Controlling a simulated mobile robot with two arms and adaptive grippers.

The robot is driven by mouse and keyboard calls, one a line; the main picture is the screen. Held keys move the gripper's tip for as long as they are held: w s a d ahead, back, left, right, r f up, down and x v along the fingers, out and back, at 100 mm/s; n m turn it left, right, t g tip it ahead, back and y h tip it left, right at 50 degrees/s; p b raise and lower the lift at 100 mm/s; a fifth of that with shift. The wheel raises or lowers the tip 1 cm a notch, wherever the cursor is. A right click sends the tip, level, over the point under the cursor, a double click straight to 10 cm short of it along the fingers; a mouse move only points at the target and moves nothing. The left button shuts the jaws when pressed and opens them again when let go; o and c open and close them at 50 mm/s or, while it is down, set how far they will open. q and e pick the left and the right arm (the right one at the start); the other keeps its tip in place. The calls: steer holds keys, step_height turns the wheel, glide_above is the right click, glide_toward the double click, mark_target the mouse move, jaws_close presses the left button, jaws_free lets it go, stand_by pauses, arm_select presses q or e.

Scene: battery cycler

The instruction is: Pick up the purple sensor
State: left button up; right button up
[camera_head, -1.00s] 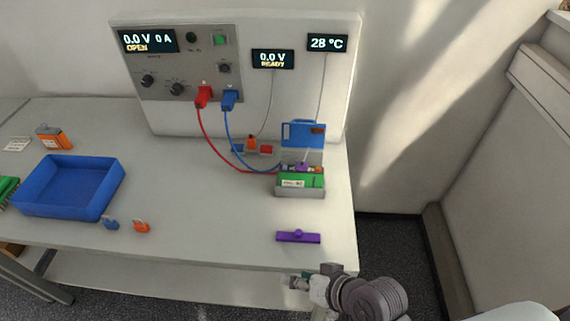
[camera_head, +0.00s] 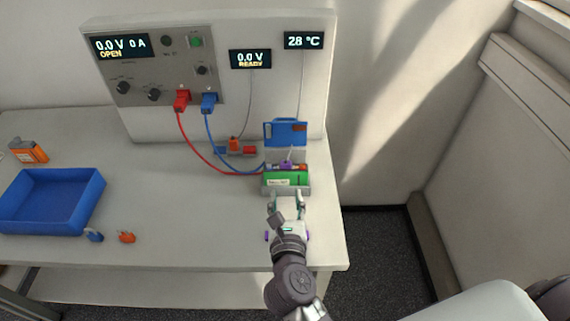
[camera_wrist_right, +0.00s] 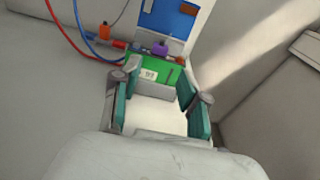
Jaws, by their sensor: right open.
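The small purple sensor (camera_head: 286,165) sits on top of the green battery in the grey holder, with a thin cable rising to the 28 °C display. It also shows in the wrist view (camera_wrist_right: 160,48), beyond the fingertips. My right gripper (camera_head: 287,197) is open and points at the near side of the holder. In the wrist view its teal-padded fingers (camera_wrist_right: 157,85) are spread with nothing between them, short of the sensor. A purple bar (camera_head: 267,237) lies on the table, mostly hidden under my right gripper. My left gripper is not in view.
A blue lid or flap (camera_head: 285,133) stands upright behind the battery (camera_head: 283,178). Red (camera_head: 190,143) and blue leads run from the panel to the holder. A blue tray (camera_head: 50,224) and small blue and orange clips (camera_head: 127,237) are at left. The table's right edge is close.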

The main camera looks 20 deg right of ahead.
mark_target(286, 164)
steer(key=p+x, duration=0.2)
steer(key=x, duration=0.6)
steer(key=shift+w+d+f, duration=0.1)
steer(key=shift+w+f, duration=0.05)
steer(key=shift+w, duration=0.1)
steer(key=shift+w+d, duration=0.1)
steer(key=shift+w, duration=0.15)
steer(key=p+x, duration=0.1)
steer(key=x, duration=0.3)
steer(key=shift+w+d+f+p, duration=0.15)
steer(key=shift+w+f+p, duration=0.1)
steer(key=shift+w+p, duration=0.1)
steer(key=shift+s+r, duration=0.1)
steer(key=shift+c, duration=1.1)
jaws_close()
